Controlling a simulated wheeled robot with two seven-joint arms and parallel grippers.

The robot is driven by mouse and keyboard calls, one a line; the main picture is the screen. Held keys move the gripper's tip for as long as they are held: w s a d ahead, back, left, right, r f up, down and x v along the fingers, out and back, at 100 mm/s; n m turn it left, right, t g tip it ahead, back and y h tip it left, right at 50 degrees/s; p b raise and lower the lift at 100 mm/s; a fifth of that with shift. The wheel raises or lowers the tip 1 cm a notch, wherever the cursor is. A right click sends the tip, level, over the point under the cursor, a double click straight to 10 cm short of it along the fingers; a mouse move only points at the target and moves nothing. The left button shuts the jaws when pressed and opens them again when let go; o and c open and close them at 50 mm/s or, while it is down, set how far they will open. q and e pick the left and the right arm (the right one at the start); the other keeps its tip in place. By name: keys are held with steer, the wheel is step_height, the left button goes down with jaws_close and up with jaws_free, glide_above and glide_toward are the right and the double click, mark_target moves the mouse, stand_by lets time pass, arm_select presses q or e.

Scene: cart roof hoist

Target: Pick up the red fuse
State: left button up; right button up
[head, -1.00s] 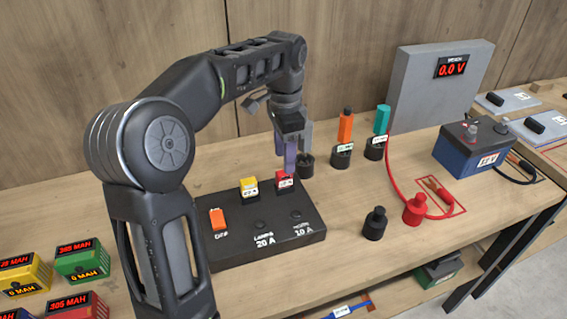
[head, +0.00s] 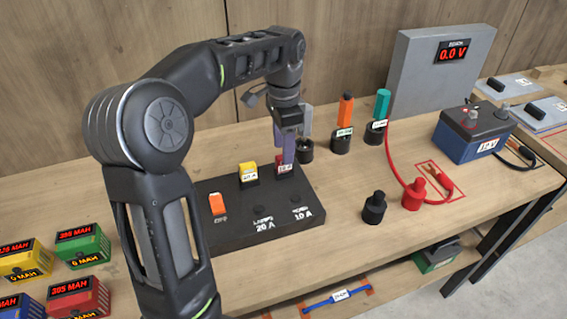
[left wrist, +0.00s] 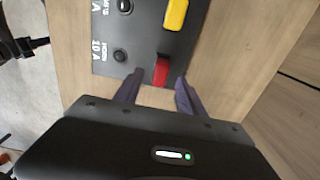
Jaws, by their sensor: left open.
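The red fuse (head: 284,168) stands at the back right of the black fuse panel (head: 300,232), mostly covered by my left gripper in the head view. In the left wrist view the red fuse (left wrist: 162,70) shows between the two fingers, nearer their tips. My left gripper (head: 291,158) points down at the fuse. Its purple fingers (left wrist: 155,82) are spread, with a gap on both sides of the fuse. A yellow fuse (head: 248,172) stands beside the red one and also shows in the left wrist view (left wrist: 176,14). My right gripper is not in view.
An orange switch (head: 216,204) sits on the panel's left. Black (head: 374,208) and red (head: 413,194) plugs stand to the right. A 12 V battery (head: 474,133) and grey meter (head: 430,80) are farther right.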

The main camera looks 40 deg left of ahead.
mark_target(281, 168)
arm_select(q)
step_height(281, 168, down, 5)
steer(key=shift+f+p, duration=0.1)
steer(key=shift+p, duration=0.4)
steer(key=shift+c, duration=0.5)
jaws_close()
stand_by(1.0)
